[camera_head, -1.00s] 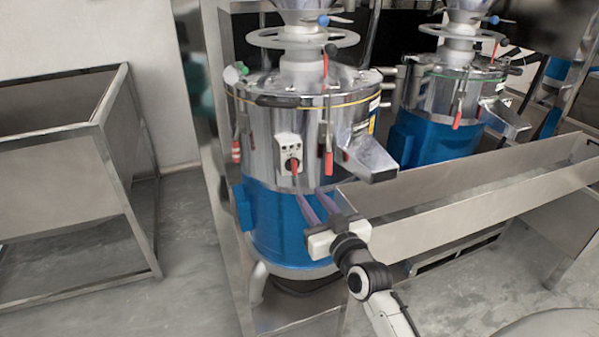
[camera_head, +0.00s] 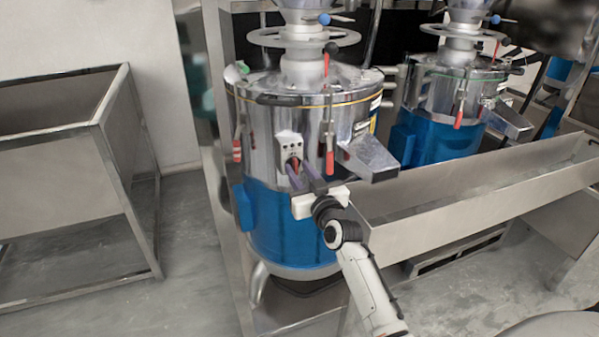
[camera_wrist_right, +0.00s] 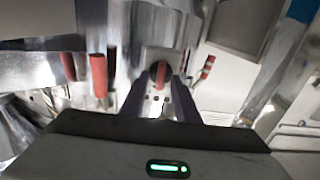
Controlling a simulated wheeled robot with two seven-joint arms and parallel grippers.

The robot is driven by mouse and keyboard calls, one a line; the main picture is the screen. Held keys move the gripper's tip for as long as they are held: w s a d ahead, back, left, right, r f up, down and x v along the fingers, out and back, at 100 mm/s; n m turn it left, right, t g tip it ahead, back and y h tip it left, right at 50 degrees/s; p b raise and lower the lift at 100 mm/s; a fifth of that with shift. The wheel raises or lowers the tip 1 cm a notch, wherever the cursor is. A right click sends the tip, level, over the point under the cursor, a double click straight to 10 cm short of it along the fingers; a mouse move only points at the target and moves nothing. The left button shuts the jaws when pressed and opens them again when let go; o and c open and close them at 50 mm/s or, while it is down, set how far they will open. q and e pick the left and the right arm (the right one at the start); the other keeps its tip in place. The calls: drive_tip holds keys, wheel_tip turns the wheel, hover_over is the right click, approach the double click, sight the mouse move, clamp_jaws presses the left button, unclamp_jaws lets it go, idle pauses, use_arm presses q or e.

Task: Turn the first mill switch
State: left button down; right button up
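The first mill (camera_head: 335,125) is a polished steel drum on a blue base. Its switch is a red knob (camera_head: 296,164) on a small pale box (camera_head: 289,140) on the drum's front. My right gripper (camera_head: 298,168) reaches it from the lower right. Its two dark fingers are apart, with their tips at either side of the knob. In the right wrist view the red knob (camera_wrist_right: 162,68) shows between the fingertips (camera_wrist_right: 159,78). I cannot tell whether the fingers touch it. My left gripper is out of view.
A red-handled lever (camera_head: 330,160) hangs just right of the switch, close to the fingers. A steel spout (camera_head: 372,158) and a long steel trough (camera_head: 470,185) lie to the right. A second mill (camera_head: 440,140) stands behind. A steel bin (camera_head: 60,160) is at the left.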

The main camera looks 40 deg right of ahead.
clamp_jaws()
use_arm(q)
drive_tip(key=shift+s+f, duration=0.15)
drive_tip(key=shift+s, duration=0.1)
use_arm(e)
drive_tip(key=shift+m, duration=0.3)
drive_tip(key=shift+r+m+p, duration=0.1)
drive_tip(key=shift+m+p, duration=0.55)
drive_tip(key=shift+m, duration=0.25)
drive_tip(key=shift+d+m+p, duration=0.1)
drive_tip(key=shift+m+p, duration=0.2)
drive_tip(key=shift+m, duration=0.7)
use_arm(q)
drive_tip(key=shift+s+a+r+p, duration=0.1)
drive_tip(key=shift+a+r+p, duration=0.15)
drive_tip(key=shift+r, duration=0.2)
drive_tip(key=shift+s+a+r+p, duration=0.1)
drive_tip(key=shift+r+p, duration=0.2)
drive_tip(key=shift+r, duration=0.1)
use_arm(e)
drive_tip(key=shift+d+f+m, duration=0.1)
drive_tip(key=shift+f+m, duration=0.05)
drive_tip(key=shift+m, duration=3.2)
drive_tip(key=shift+d+f+m, duration=0.1)
drive_tip(key=shift+f+m, duration=0.05)
drive_tip(key=shift+m, duration=3.2)
